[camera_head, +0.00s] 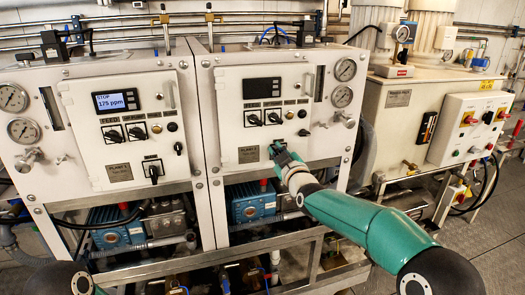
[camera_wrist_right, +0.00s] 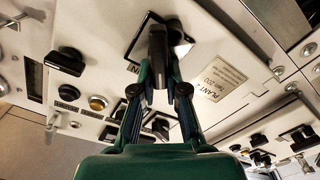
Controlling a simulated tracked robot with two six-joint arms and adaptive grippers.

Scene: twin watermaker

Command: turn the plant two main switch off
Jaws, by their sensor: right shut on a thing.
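The plant two panel (camera_head: 230,112) is the right-hand white cabinet front in the head view, and its display (camera_head: 261,88) is dark. My right gripper (camera_head: 279,150) reaches the panel's lower part, beside the plant two label (camera_head: 249,154), and hides most of the main switch there. In the right wrist view, the black handle of the plant two main switch (camera_wrist_right: 157,48) stands between the fingertips of my right gripper (camera_wrist_right: 160,82). The gripper is shut on this handle. The handle's exact angle is hard to tell. My left gripper is out of view.
The plant one panel (camera_head: 84,108) stands at left, with a lit display (camera_head: 116,101) showing STOP and 175 ppm. Black selector knobs (camera_head: 264,118) sit above the gripper. Gauges (camera_head: 345,69) and a valve knob (camera_head: 344,118) are to its right. Blue pumps (camera_head: 252,203) are below.

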